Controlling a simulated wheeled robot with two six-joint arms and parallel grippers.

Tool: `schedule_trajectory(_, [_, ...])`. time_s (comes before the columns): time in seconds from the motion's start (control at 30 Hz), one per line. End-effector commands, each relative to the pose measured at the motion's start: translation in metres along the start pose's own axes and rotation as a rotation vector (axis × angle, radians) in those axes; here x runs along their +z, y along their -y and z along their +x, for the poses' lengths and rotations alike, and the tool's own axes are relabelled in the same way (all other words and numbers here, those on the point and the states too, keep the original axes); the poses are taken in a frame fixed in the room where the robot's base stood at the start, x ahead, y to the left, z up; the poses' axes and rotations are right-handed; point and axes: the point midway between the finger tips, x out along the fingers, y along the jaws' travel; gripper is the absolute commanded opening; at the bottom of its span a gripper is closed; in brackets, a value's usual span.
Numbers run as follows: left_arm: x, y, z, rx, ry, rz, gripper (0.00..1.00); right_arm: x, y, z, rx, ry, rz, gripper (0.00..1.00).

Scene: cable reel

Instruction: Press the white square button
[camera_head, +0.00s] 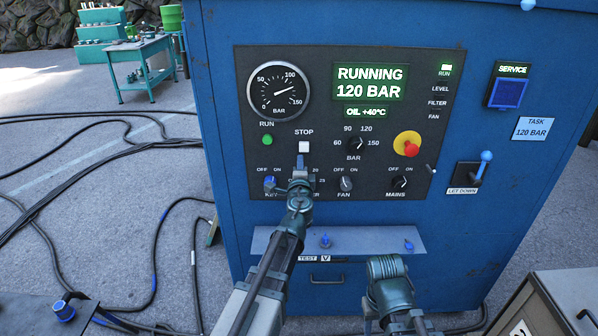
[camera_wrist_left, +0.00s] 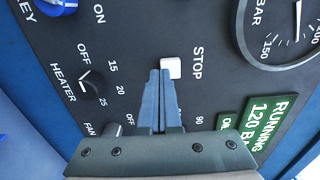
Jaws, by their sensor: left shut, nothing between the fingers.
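The white square button (camera_head: 304,147) sits under the STOP label on the dark control panel (camera_head: 330,218) of the blue cabinet. It also shows in the left wrist view (camera_wrist_left: 171,67), just beyond my fingertips. My left gripper (camera_head: 301,178) is shut and empty, its tips just below the button in the head view. In the left wrist view the closed fingers (camera_wrist_left: 160,72) reach the button's edge; I cannot tell whether they touch it. My right arm (camera_head: 390,285) shows at the lower right in the head view, but its fingertips are not visible.
A green RUN button (camera_head: 267,140), a pressure gauge (camera_head: 278,92), a red emergency knob (camera_head: 411,149) and several rotary switches surround the button. The display (camera_head: 370,82) reads RUNNING 120 BAR. A sloped ledge (camera_head: 375,241) juts out below the panel.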

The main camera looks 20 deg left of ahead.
Motion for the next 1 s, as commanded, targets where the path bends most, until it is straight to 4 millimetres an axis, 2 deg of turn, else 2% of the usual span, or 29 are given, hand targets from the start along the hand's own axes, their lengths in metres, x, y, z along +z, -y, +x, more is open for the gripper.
schedule_trajectory(0.03, [-0.001, 0.0, 0.011, 0.0, 0.0, 0.0, 0.0, 0.0, 0.0, 0.0, 0.0, 0.0, 0.0, 0.5])
schedule_trajectory(0.2, [-0.001, 0.0, 0.025, 0.0, -0.002, 0.0, 0.0, 0.0, 0.0, 0.0, 0.0, 0.0, 0.0, 0.5])
schedule_trajectory(0.57, [-0.001, 0.0, 0.026, 0.0, -0.002, 0.0, 0.0, 0.0, 0.0, 0.0, 0.0, 0.0, 0.0, 0.5])
schedule_trajectory(0.8, [-0.001, 0.0, 0.05, 0.0, -0.001, 0.0, 0.0, 0.0, 0.0, 0.0, 0.0, 0.0, 0.0, 0.5])
schedule_trajectory(1.0, [0.0, 0.001, 0.051, 0.0, 0.0, 0.001, 0.0, 0.0, 0.0, 0.0, 0.0, 0.0, 0.0, 0.5])
